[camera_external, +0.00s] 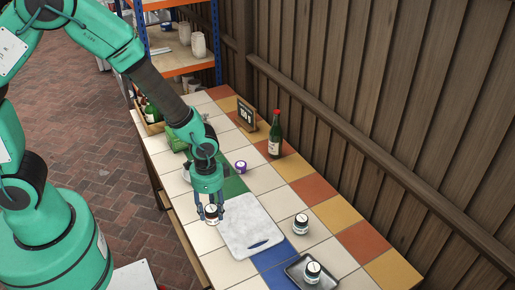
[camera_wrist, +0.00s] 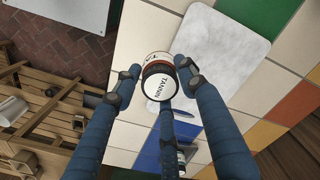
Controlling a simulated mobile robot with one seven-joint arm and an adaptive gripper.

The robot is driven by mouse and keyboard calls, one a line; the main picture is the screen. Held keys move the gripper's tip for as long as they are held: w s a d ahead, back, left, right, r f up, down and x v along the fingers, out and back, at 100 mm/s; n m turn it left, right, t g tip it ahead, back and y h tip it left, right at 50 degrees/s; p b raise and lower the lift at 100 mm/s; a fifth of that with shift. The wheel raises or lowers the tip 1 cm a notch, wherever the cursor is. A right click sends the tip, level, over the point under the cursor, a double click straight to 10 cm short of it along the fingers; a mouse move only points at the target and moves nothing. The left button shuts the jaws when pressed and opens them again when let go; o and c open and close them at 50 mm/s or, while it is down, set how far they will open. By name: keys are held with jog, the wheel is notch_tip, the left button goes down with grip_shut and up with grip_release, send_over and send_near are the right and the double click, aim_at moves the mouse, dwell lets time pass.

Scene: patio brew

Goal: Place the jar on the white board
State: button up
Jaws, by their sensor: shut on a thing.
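My gripper (camera_external: 211,211) is shut on a small jar (camera_external: 211,214) at the near left corner of the white board (camera_external: 248,230). The white board (camera_wrist: 222,50) is a pale marbled slab lying flat on the tiled table. The jar overlaps the board's left edge in the wrist view. How far it is above the surface cannot be told.
Another jar (camera_external: 300,224) stands right of the board, and one more jar (camera_external: 312,271) is on a dark tray (camera_external: 296,280). A purple-lidded jar (camera_external: 240,167), a green bottle (camera_external: 275,138) and a small sign (camera_external: 246,115) stand farther back. A wooden fence (camera_external: 380,110) lines the right.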

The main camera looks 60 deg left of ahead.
jog(key=w+d+b, duration=0.1)
jog(key=w+d, duration=0.1)
jog(key=w, duration=0.8)
jog(key=shift+f, duration=0.45)
jog(key=shift+w+f, duration=0.3)
jog(key=shift+w, duration=0.15)
jog(key=shift+f+b, duration=0.65)
jog(key=shift+f, duration=0.85)
jog(key=shift+f, duration=0.2)
jog(key=o, duration=1.2)
jog(key=shift+o, duration=0.2)
jog(key=shift+r, duration=0.15)
